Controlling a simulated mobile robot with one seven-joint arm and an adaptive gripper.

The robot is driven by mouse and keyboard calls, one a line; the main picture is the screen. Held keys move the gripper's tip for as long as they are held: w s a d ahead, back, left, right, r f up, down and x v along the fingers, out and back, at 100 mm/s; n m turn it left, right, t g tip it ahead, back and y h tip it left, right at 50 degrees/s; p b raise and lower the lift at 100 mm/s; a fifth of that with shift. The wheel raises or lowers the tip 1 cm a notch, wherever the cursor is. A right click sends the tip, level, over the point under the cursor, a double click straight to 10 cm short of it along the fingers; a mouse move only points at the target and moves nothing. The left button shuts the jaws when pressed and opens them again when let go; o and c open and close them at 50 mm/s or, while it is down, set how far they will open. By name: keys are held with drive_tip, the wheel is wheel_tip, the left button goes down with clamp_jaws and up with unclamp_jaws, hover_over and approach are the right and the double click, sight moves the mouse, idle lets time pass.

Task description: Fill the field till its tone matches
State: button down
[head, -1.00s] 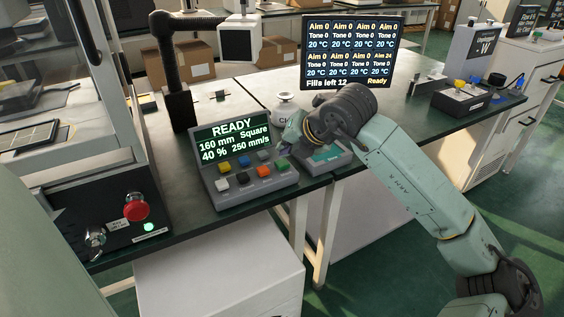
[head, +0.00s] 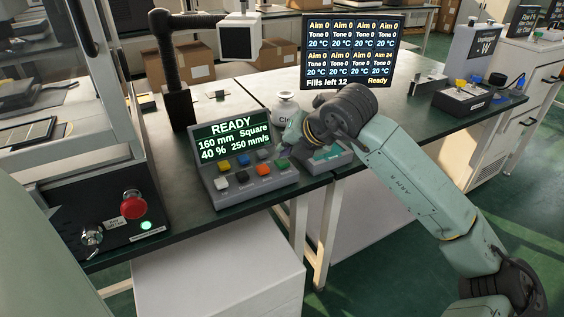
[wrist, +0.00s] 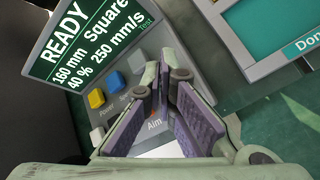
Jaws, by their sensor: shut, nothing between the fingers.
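The control box (head: 254,186) stands on the bench with a green screen (head: 233,136) reading READY, 160 mm, Square, 40 %, 250 mm/s. Its front carries two rows of coloured buttons, among them a blue button (wrist: 115,80) and a yellow button (wrist: 97,99). My gripper (wrist: 169,80) is shut and empty above the button panel in the wrist view. Its fingers hide some buttons; the label Aim shows between them. The dark monitor (head: 350,52) lists Aim 0 and Tone 0 in most fields, Aim 24 in the lower right one, 20 °C, Fills left 12 and Ready.
A teal-screened device (wrist: 275,30) sits right of the control box. A white round container (head: 284,108) stands behind. A red emergency button (head: 133,204) is on the machine at left. A black box with coloured knobs (head: 462,97) is at right.

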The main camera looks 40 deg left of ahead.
drive_tip(key=shift+f+b, duration=0.45)
drive_tip(key=shift+b, duration=0.15)
idle(0.6)
drive_tip(key=shift+r, duration=0.15)
drive_tip(key=shift+r+p, duration=0.3)
drive_tip(key=shift+r, duration=0.45)
drive_tip(key=shift+r+p, duration=1.15)
drive_tip(key=shift+r, duration=1.35)
